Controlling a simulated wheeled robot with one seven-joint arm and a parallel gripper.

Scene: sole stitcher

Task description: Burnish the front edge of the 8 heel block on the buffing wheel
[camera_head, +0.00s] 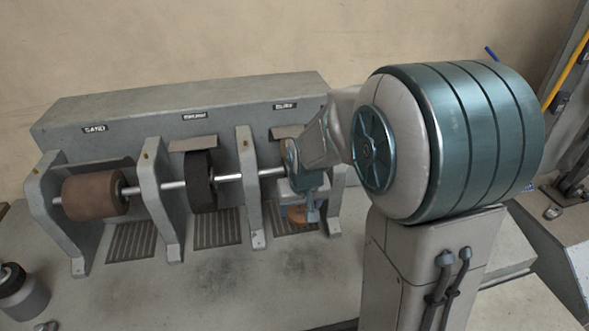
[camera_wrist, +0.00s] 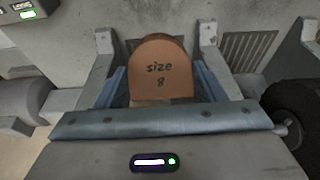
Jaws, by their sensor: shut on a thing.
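The 8 heel block is a brown, round-topped piece marked "size 8" (camera_wrist: 160,68) in the wrist view. It stands between the two blue fingers of my gripper (camera_wrist: 160,88), which is shut on it. In the head view, my gripper (camera_head: 310,203) is low at the right-hand station of the grey machine, with the brown block (camera_head: 297,215) below it. The buffing wheel is not clearly visible at that station, where my arm and gripper cover the view. I cannot tell whether the block touches a wheel.
The grey machine (camera_head: 190,105) carries a brown sanding wheel (camera_head: 95,195) under a "SAND" label and a black wheel (camera_head: 200,180) in the middle, on one shaft. Upright brackets separate the stations. A dark wheel (camera_wrist: 292,108) is close on the right in the wrist view. A canister (camera_head: 22,295) stands front left.

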